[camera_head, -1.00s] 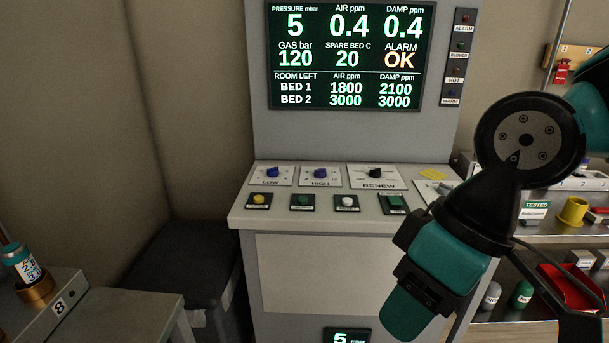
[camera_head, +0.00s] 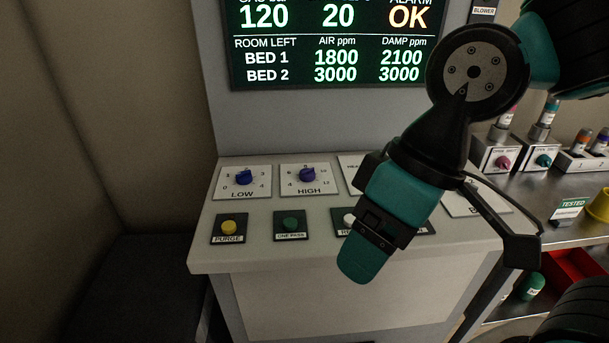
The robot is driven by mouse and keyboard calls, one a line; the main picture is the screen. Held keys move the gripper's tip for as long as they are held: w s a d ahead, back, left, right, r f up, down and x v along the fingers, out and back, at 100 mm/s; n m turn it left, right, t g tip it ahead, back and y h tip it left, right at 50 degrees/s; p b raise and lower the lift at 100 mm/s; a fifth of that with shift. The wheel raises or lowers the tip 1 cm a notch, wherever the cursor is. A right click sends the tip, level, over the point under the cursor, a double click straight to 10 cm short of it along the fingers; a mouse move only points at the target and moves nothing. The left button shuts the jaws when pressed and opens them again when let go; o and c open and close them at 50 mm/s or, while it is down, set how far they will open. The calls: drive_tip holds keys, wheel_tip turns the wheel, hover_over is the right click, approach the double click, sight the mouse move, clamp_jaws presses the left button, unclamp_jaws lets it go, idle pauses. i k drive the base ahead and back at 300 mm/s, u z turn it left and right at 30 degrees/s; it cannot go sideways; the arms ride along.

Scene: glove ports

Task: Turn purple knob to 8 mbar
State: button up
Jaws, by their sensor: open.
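The purple knob (camera_head: 307,175) sits on a white HIGH plate (camera_head: 311,191) with a numbered dial, on the console's sloping top. I cannot read clearly where its pointer stands. A bluer knob (camera_head: 244,177) is on the LOW plate to its left, with a dial from 0 to 4. My gripper (camera_head: 364,258), teal with a black band, hangs in front of the console, right of and nearer than the purple knob, apart from it. Its jaws are open and nothing shows in them. My arm hides most of the RENEW plate and its knob.
A yellow PURGE button (camera_head: 229,227) and a green button (camera_head: 291,224) lie along the console's front edge, with a white button (camera_head: 349,217) partly behind my gripper. The screen (camera_head: 330,45) stands behind. A metal shelf with coloured items is at right.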

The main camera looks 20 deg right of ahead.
sight(306, 174)
drive_tip(key=k, duration=1)
drive_tip(key=u, duration=1.1)
drive_tip(key=i, duration=1.05)
drive_tip(key=z, duration=1.5)
drive_tip(key=i, duration=0.5)
